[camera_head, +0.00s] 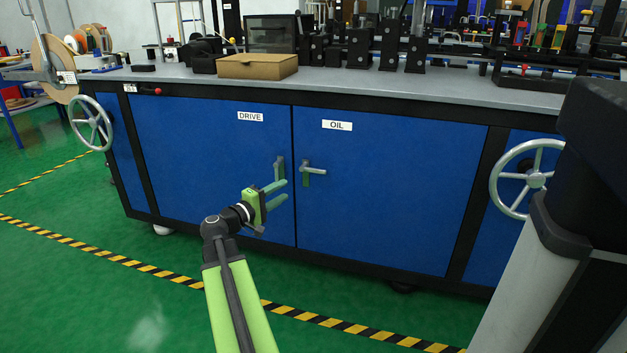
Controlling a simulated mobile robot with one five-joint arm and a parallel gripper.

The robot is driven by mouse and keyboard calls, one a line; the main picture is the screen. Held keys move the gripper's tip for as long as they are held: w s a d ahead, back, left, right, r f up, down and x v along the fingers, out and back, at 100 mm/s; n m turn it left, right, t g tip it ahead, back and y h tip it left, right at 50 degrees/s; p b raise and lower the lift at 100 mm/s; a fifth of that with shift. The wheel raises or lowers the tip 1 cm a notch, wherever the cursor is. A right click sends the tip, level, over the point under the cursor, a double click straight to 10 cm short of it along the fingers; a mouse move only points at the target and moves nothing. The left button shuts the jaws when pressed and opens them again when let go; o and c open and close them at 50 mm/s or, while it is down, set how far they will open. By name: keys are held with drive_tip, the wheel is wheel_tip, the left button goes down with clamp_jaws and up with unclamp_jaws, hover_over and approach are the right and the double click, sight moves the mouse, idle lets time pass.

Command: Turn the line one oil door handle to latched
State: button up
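The blue oil door (390,195) carries a white OIL label and looks closed. Its grey lever handle (313,169) sits near the door's left edge, with the lever pointing roughly level to the right. A small green strip (306,181) shows just below the handle's pivot. My gripper (286,189) is to the left of the handle and a little lower, in front of the drive door's right edge. Its two green fingers are apart with nothing between them. It appears clear of the oil handle.
The drive door (210,150) has its own upright handle (279,168) close above my fingers. Handwheels stick out at the left (91,122) and right (527,180). A cardboard box (257,66) and black fixtures stand on the grey bench top (190,76). Green floor lies in front, with striped tape (140,266).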

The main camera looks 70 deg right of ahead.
sight(316, 172)
drive_tip(key=x, duration=1.6)
drive_tip(key=shift+s+d, duration=0.15)
drive_tip(key=shift+d, duration=0.2)
clamp_jaws()
idle(0.3)
drive_tip(key=shift+a, duration=0.2)
drive_tip(key=shift+d, duration=0.15)
